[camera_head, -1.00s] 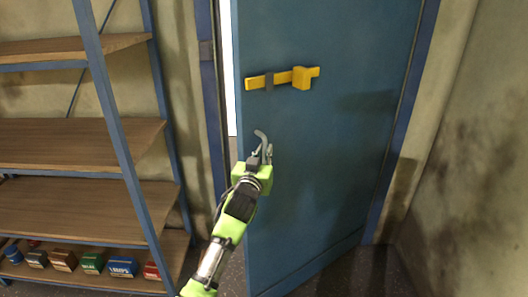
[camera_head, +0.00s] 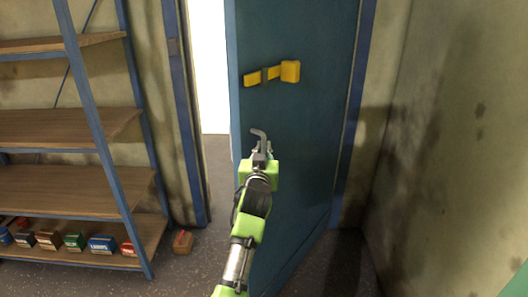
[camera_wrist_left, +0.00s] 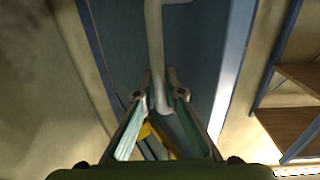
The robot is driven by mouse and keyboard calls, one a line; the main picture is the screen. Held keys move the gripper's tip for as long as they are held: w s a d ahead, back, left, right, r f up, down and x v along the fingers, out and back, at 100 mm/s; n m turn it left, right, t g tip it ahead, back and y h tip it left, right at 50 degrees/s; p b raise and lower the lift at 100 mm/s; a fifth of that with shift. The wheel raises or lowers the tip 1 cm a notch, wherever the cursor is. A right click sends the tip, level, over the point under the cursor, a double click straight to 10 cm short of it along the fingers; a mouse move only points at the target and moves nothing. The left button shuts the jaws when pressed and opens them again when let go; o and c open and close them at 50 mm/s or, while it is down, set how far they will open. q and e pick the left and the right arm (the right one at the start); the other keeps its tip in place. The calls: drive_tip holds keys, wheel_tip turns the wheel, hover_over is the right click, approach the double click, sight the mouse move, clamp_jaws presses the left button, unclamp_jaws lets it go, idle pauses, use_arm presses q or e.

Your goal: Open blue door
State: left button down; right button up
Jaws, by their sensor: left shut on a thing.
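The blue door (camera_head: 295,140) stands partly open in the head view, with a bright gap at its left edge. A yellow latch (camera_head: 289,72) sits on its upper part. A grey curved handle (camera_head: 259,134) sticks out below the latch near the door's left edge. My left gripper (camera_head: 262,150) is shut on the handle. In the left wrist view the handle (camera_wrist_left: 155,50) runs down between the two fingers of the left gripper (camera_wrist_left: 163,100), and the latch shows partly behind them. My right gripper is not in view.
A shelf unit (camera_head: 75,190) with blue posts stands left of the door, with several small boxes on its bottom board. A brown box (camera_head: 183,242) lies on the floor near the door frame (camera_head: 185,120). A stained wall (camera_head: 440,150) is close on the right.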

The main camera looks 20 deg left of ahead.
use_arm(q)
drive_tip(key=shift+r, duration=0.25)
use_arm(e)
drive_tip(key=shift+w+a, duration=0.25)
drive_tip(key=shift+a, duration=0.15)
